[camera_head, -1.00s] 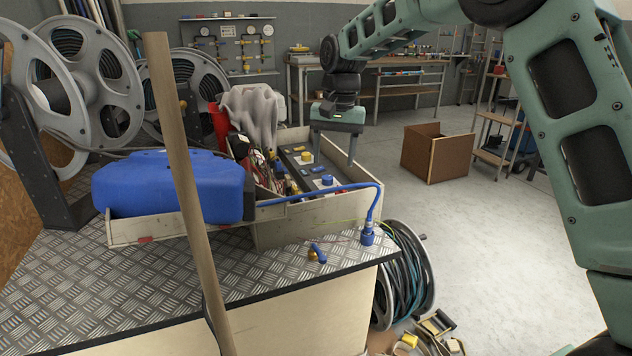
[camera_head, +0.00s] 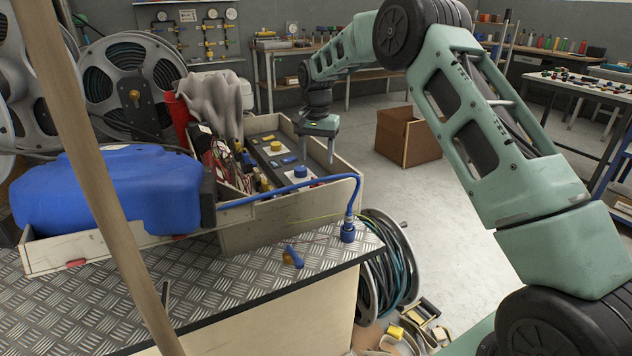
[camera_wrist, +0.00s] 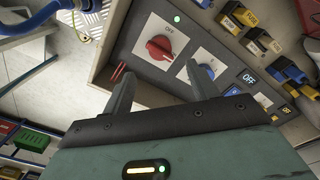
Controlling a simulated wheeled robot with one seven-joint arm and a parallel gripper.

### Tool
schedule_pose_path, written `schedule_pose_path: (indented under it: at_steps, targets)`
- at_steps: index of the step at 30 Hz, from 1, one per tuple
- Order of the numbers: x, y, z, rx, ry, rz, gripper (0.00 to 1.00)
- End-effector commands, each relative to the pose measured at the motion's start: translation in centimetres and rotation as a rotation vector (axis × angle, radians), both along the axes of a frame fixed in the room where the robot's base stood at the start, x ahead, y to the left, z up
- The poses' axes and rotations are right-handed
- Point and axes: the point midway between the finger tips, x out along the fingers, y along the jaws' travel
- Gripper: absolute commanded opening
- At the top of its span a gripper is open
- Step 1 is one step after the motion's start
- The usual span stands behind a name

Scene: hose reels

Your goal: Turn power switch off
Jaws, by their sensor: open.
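A grey control panel (camera_head: 284,158) sits in an open wooden box on the bench, with yellow and blue knobs on top. In the wrist view, a red rotary knob (camera_wrist: 160,47) is on a white plate marked OFF. A second plate beside it has a blue knob (camera_wrist: 206,71), partly hidden by a finger. I cannot tell which knob is the power switch. My gripper (camera_head: 317,150) is over the box's right end, fingers down. In the wrist view its open fingers (camera_wrist: 162,92) show in front of the panel, the red knob lying beyond the gap. No contact is clear.
A blue tank (camera_head: 115,185) and a grey cloth (camera_head: 215,100) crowd the box's left side. A blue hose (camera_head: 275,195) runs along its front to a connector. Hose reels stand left; another (camera_head: 388,270) is below the bench edge. Open floor lies right, with a brown box (camera_head: 408,138).

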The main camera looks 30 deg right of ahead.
Motion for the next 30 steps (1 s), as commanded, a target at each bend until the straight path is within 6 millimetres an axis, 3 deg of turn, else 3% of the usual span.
schedule_pose_path:
  at_steps: [6, 12, 18, 26, 30]
  targets:
    - [-0.1, -0.1, -4.7, 0.0, 0.003, 0.0, 0.59]
    - [0.0, 0.0, -7.5, 0.001, 0.001, -0.001, 0.59]
    - [0.0, 0.0, -8.7, 0.0, -0.001, 0.0, 0.59]
    - [0.0, 0.0, -8.8, 0.0, -0.001, 0.0, 0.59]
    - [0.0, 0.0, -8.8, 0.0, -0.001, 0.0, 0.25]
